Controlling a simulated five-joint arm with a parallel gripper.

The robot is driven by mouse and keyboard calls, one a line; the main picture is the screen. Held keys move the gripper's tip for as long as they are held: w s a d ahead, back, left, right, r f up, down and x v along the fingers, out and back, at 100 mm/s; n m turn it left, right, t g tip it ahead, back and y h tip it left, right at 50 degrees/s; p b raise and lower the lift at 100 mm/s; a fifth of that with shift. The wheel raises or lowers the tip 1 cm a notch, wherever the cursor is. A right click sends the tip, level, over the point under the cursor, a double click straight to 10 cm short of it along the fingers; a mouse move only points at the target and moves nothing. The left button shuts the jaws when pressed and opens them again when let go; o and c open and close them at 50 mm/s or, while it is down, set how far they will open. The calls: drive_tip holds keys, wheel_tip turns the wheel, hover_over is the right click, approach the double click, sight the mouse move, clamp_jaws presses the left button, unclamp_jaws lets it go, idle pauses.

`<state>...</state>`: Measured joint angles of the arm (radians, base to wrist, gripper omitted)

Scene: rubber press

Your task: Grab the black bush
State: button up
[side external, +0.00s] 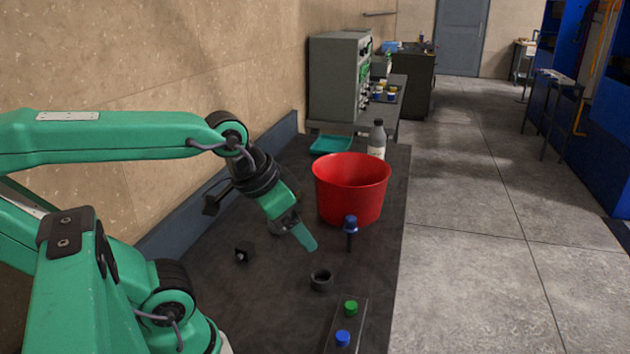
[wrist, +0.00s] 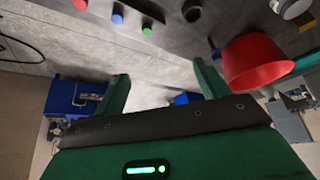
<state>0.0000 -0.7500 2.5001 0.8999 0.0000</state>
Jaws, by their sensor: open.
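The black bush (side external: 320,280) is a short dark ring standing on the dark bench top, in front of the red bucket in the side external view. In the wrist view, a small dark round part at the top edge looks like the same bush (wrist: 192,11). My gripper (side external: 302,240) is above the bench, behind the bush and apart from it. In the wrist view, its two green fingers (wrist: 163,85) are spread with nothing between them.
A red bucket (side external: 351,190) stands behind the bush, with a blue-topped tool (side external: 350,232) before it. A small black block (side external: 244,252) lies to the left. A button panel (side external: 347,322) is in front. A bottle (side external: 377,140) and teal tray (side external: 331,145) stand farther back.

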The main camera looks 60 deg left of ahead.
drive_tip(key=shift+w, duration=0.1)
drive_tip(key=n+g, duration=0.6)
drive_tip(key=n, duration=0.2)
approach(321, 271)
drive_tip(key=s+d, duration=0.1)
drive_tip(key=d, duration=0.1)
drive_tip(key=shift+s+f, duration=0.15)
drive_tip(key=shift+f, duration=1.3)
drive_tip(key=shift+f, duration=0.1)
drive_tip(key=shift+f, duration=2.5)
drive_tip(key=shift+c, duration=0.4)
drive_tip(key=c, duration=1)
